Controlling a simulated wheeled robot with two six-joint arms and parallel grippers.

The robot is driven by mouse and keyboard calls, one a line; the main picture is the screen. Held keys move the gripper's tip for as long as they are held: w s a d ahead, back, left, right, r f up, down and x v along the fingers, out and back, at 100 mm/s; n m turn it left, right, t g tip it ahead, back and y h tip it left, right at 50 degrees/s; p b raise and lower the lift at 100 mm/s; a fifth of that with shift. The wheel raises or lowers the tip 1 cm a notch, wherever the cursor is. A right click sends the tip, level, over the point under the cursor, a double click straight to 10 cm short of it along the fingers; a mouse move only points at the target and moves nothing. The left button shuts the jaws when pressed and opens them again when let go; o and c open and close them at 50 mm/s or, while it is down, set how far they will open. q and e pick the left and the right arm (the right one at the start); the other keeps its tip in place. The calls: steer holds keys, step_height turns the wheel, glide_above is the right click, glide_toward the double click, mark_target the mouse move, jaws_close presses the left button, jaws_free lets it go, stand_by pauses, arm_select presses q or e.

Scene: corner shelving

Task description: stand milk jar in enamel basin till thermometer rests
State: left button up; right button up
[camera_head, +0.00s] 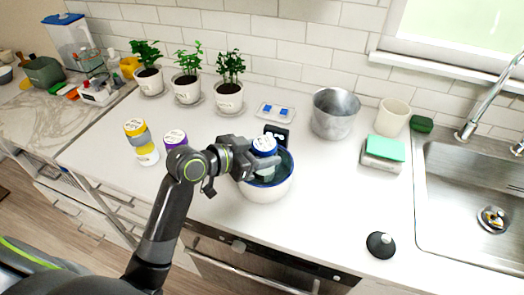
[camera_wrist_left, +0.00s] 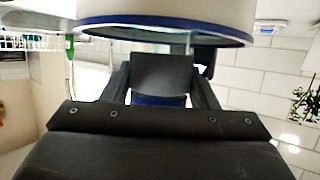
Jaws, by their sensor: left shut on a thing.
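The milk jar (camera_head: 264,145), with a white-topped blue lid, is upright inside the white enamel basin (camera_head: 265,191) with a dark blue rim. My left gripper (camera_head: 252,163) is shut on the jar from its left side, above the basin's rim. I cannot tell whether the jar touches the basin's floor. My right gripper is out of view.
A metal pot (camera_head: 335,113), cream cup (camera_head: 393,117) and green sponge (camera_head: 385,148) stand to the right, before the sink (camera_head: 470,185). A yellow-capped jar (camera_head: 140,142) and a purple-lidded jar (camera_head: 175,138) stand left. A black knobbed piece (camera_head: 381,244) lies front right. The counter's right front is mostly clear.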

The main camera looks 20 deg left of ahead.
arm_select(q)
steer(key=o, duration=1.1)
steer(key=shift+o, duration=0.2)
steer(key=v, duration=1.2)
steer(key=shift+r, duration=0.15)
steer(key=shift+s, duration=0.1)
